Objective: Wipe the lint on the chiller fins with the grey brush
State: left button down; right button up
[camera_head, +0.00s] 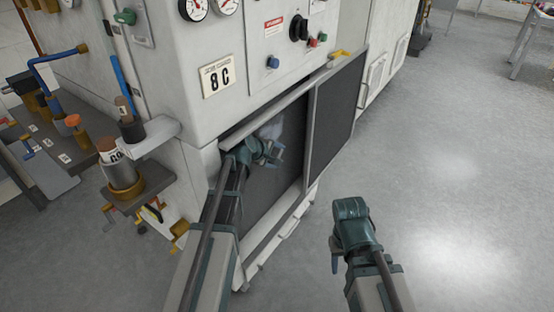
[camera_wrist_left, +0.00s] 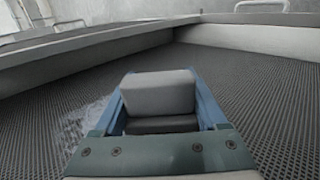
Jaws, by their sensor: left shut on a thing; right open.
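The chiller fins are a dark ribbed panel (camera_head: 278,185) in the open lower bay of the chiller. They fill much of the left wrist view (camera_wrist_left: 270,100). A whitish lint patch (camera_wrist_left: 88,122) lies on the fins left of my left gripper in the wrist view; a pale patch (camera_head: 270,128) also shows near the top of the bay in the head view. My left gripper (camera_head: 272,152) is shut on the grey brush (camera_wrist_left: 158,92), a grey block between its fingers, close to the fins. Its contact face is hidden. My right gripper (camera_head: 337,255) is open, over the floor.
A dark framed panel (camera_head: 335,115) stands to the right of the bay. The chiller's white body (camera_head: 200,115) rises above it. A small shelf with a metal cup (camera_head: 122,175) sticks out at left. The grey floor (camera_head: 450,180) at right is clear.

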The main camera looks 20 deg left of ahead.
pick_arm(q)
jog(key=shift+w+a, duration=0.35)
jog(key=shift+a, duration=0.3)
jog(key=shift+w+d, duration=0.4)
jog(key=shift+w, duration=0.35)
jog(key=shift+w+d, duration=0.35)
jog(key=shift+w, duration=0.45)
jog(key=shift+w+d, duration=0.4)
jog(key=shift+w, duration=0.35)
jog(key=shift+w+d, duration=0.35)
jog(key=shift+w, duration=0.35)
jog(key=w, duration=0.1)
jog(key=w+d, duration=0.1)
jog(key=w, duration=0.1)
jog(key=shift+w+d, duration=0.1)
jog(key=shift+d, duration=0.2)
